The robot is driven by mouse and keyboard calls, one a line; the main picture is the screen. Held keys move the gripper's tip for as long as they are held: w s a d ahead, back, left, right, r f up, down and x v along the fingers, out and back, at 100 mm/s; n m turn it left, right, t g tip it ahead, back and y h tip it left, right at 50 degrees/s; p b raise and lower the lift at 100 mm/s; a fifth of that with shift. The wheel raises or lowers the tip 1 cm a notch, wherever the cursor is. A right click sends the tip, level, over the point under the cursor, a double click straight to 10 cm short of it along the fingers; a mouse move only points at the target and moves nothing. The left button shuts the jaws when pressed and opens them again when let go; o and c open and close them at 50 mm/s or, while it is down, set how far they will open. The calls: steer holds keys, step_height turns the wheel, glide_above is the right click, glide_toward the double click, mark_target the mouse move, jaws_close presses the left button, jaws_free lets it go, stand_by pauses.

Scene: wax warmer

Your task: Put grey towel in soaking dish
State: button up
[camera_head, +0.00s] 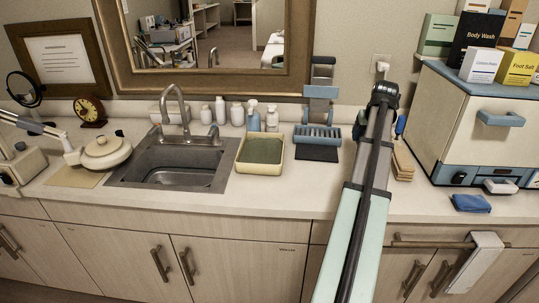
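A pale, whitish-grey towel (480,260) hangs over the rail on the cabinet front at the lower right; it is the closest match to the grey towel. A cream rectangular dish (241,167) with a dull green-grey inside stands on the counter just right of the sink; it looks like the soaking dish. I cannot tell whether the green-grey is liquid or a lining. My arm reaches up across the counter between the dish and the towel. My gripper does not show; the arm probably hides it.
The sink (170,178) lies left of the dish, with bottles (253,117) behind it. A blue rack (318,135) stands to its right. A folded blue cloth (471,203) lies before the cream cabinet (470,130), which carries several boxes. The counter's front strip (280,201) is clear.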

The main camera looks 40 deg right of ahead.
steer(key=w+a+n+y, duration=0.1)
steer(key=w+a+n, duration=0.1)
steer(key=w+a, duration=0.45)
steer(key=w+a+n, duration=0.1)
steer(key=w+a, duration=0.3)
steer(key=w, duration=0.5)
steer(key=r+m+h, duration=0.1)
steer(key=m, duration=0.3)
glide_above(262, 153)
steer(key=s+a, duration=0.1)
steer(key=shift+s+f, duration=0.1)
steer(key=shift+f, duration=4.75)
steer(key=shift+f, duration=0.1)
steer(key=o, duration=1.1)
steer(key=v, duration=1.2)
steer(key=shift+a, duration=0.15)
